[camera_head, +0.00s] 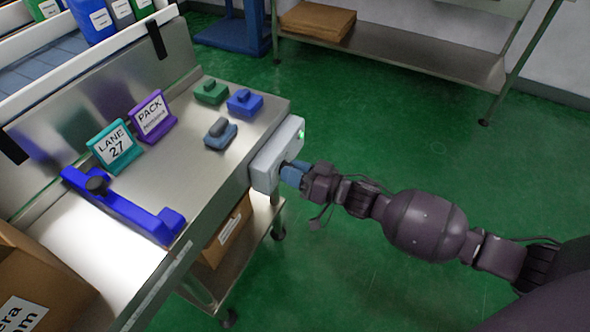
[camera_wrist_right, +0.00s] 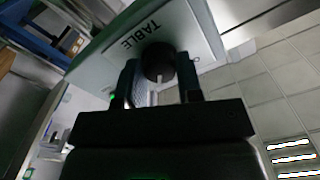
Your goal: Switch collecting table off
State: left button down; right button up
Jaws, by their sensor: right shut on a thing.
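A light grey switch box (camera_head: 270,163) is mounted on the end of the steel table, with a lit green lamp (camera_head: 301,134) on it. In the right wrist view the box front (camera_wrist_right: 203,40) carries a label reading "TABLE" and a round black knob (camera_wrist_right: 158,60) with a pale pointer mark. My right gripper (camera_head: 290,173) is at the box front, and its fingers (camera_wrist_right: 158,80) are shut on the knob from both sides. The knob is hidden by the gripper in the head view. My left gripper is not in view.
The steel table (camera_head: 215,170) holds a teal "LANE 27" sign (camera_head: 115,149), a purple "PACK" sign (camera_head: 152,117), a blue bracket-like tool (camera_head: 125,207) and several small blocks. A cardboard box (camera_head: 228,232) sits below. The green floor (camera_head: 370,130) behind my right arm is clear.

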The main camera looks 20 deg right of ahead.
pick_arm(q)
jog(key=p, duration=0.2)
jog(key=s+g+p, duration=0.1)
jog(key=p, duration=0.1)
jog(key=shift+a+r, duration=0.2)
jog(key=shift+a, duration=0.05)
pick_arm(e)
jog(key=n, duration=1.6)
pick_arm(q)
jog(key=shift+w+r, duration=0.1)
pick_arm(e)
jog(key=shift+n, duration=0.4)
jog(key=o, duration=0.9)
jog(key=shift+o, duration=0.2)
jog(key=shift+s+d, duration=0.1)
